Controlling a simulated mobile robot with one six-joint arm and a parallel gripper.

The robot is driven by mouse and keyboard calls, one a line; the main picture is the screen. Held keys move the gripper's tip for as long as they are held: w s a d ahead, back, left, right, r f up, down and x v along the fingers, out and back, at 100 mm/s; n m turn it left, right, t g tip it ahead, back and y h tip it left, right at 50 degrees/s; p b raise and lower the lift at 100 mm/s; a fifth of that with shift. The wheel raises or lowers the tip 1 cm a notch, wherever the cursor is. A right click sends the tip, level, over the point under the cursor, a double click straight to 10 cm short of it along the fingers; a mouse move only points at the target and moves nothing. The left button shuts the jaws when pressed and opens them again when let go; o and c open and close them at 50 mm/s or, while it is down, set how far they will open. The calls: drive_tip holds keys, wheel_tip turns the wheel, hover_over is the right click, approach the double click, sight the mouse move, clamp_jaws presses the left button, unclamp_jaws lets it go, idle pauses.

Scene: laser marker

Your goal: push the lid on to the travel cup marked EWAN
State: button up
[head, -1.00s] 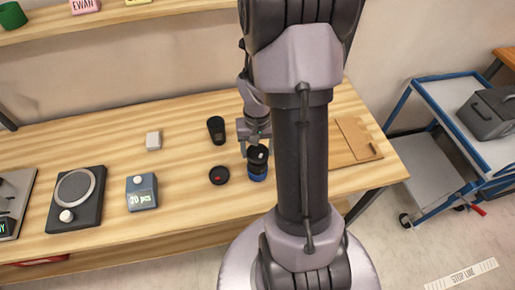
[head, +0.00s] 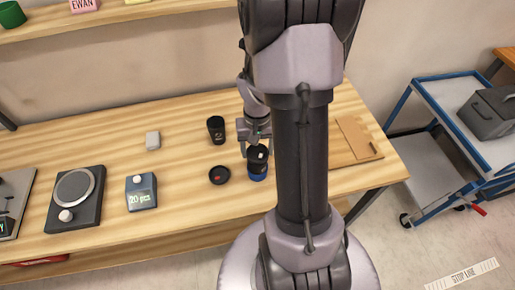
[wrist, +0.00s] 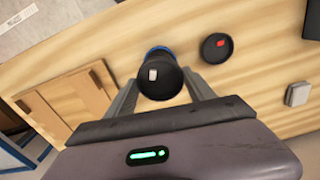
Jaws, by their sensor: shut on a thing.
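My gripper (wrist: 160,94) is shut on a round black lid with a white tab (wrist: 152,74). The lid sits over or on a travel cup with a blue lower part (head: 258,175); its blue edge also shows in the wrist view (wrist: 158,49). I cannot tell whether the lid is fully seated. No name is readable on this cup. A second, black cup (head: 216,130) stands upright behind it to the left, with a small unreadable mark. A black lid with a red tab (head: 219,175) lies flat on the table; the wrist view shows it too (wrist: 215,47).
A pink EWAN note (head: 83,5) is on the shelf. A blue-framed cart (head: 440,110) stands right.

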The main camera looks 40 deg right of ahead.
idle(0.3)
drive_tip(key=o, duration=1.4)
drive_tip(key=shift+o, duration=0.5)
drive_tip(key=shift+o, duration=0.9)
wheel_tip(320, 180, up, 7)
drive_tip(key=p, duration=0.5)
drive_tip(key=shift+p, duration=0.35)
drive_tip(key=shift+c, duration=0.2)
